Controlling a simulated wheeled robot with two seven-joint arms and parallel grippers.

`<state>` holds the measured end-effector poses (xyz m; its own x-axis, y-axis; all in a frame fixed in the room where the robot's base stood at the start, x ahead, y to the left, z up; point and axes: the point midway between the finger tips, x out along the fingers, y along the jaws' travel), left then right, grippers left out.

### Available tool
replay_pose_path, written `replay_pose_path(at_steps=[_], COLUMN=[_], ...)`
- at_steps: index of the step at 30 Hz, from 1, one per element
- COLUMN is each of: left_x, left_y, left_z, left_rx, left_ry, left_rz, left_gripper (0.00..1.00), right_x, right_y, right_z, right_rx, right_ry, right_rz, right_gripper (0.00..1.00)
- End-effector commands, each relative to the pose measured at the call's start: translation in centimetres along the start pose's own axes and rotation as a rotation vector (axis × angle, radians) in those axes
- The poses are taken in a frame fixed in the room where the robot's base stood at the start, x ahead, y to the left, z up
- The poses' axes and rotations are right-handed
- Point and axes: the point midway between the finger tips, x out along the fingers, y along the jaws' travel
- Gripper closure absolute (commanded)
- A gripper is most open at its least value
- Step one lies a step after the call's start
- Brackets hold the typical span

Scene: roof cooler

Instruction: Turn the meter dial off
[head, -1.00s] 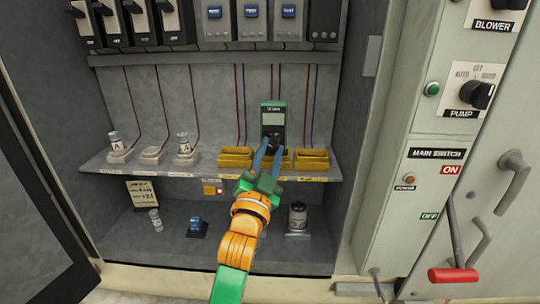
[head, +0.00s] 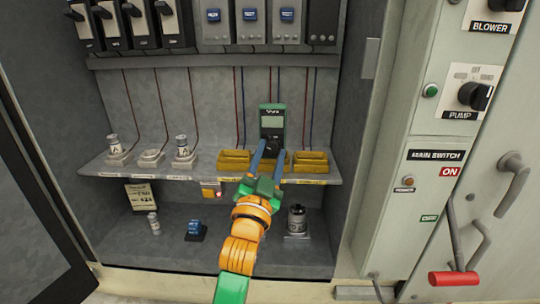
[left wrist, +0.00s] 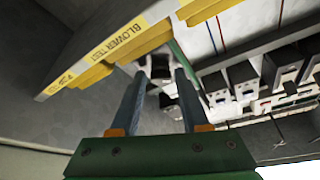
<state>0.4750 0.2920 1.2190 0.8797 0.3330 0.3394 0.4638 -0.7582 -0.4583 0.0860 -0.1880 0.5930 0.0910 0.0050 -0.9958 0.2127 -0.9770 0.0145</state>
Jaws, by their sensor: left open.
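The green meter (head: 279,112) with a grey screen stands upright on the shelf, at the middle yellow holder. Its dark dial is partly hidden by my left gripper (head: 269,147) in the head view. The left gripper's two blue fingers are open and reach the meter's lower front. In the left wrist view, a dark knob-like part (left wrist: 159,66), probably the dial, shows between and beyond the fingertips (left wrist: 160,76). I cannot tell whether the fingers touch it, nor read the dial's setting. My right gripper is not in view.
Yellow holders (head: 310,166) flank the meter on the shelf (head: 120,170). Several fuses, wires and breakers fill the cabinet. A canister (head: 296,220) and a blue part (head: 195,229) stand below. The panel with a red-handled lever (head: 453,278) is at right.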

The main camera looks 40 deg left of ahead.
Motion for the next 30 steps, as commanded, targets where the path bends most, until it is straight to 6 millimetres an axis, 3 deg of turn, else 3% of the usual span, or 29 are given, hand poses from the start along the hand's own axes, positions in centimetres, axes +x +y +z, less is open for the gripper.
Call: replay_pose_path(at_steps=[6, 10, 25, 28, 30], left_x=[-4.4, -6.4, -7.0, -7.9, -10.2], left_y=[0.3, 0.3, 0.3, 3.0, 6.7], left_z=[0.5, 0.3, 0.2, 2.9, 6.8], left_rx=[0.0, -0.001, -0.002, -0.029, -0.067], left_ry=[0.0, -0.002, -0.007, -0.109, -0.271], left_rz=[0.001, 0.002, 0.009, 0.111, 0.258], left_gripper=[0.55, 0.55, 0.55, 0.55, 0.55], right_x=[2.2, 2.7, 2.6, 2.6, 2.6], right_y=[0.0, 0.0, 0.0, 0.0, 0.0], right_z=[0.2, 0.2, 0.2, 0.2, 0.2], right_rx=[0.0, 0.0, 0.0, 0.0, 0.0], right_ry=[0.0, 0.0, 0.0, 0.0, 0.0], right_rz=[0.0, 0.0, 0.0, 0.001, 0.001], right_gripper=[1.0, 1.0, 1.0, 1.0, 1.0])
